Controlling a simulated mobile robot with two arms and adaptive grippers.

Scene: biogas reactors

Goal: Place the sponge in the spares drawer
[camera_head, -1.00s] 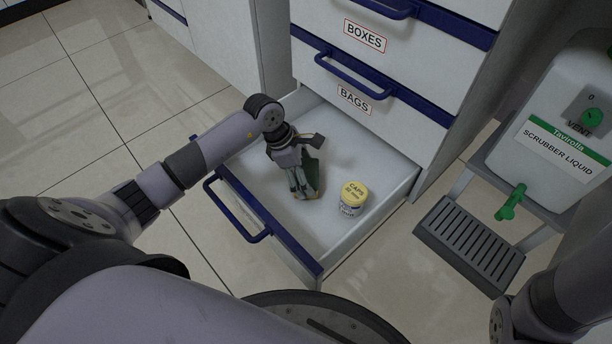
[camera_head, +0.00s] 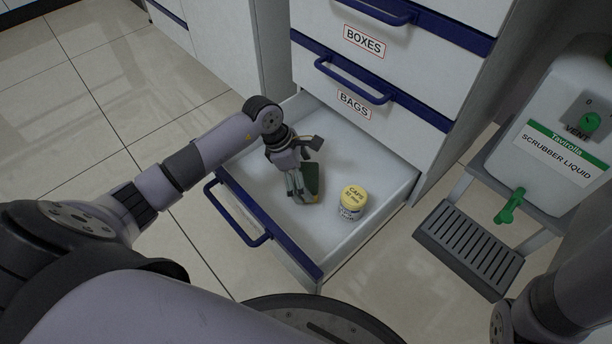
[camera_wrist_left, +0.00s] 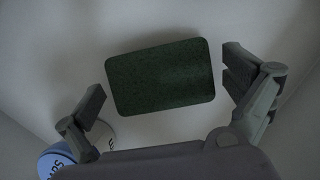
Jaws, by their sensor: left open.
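The sponge (camera_head: 311,183) has a dark green face and lies in the open bottom drawer (camera_head: 240,178), partly hidden by my left gripper in the head view. In the left wrist view the whole green face of the sponge (camera_wrist_left: 161,77) shows against the pale drawer floor. My left gripper (camera_head: 299,196) is inside the drawer, just over the sponge. Its fingers (camera_wrist_left: 165,95) are spread apart, with gaps between them and the sponge on both sides. The drawer's label is not visible. My right gripper is not in view.
A yellow-lidded caps jar (camera_head: 352,200) stands in the drawer to the right of the sponge. Closed drawers labelled BAGS (camera_head: 354,104) and BOXES (camera_head: 364,40) are above.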

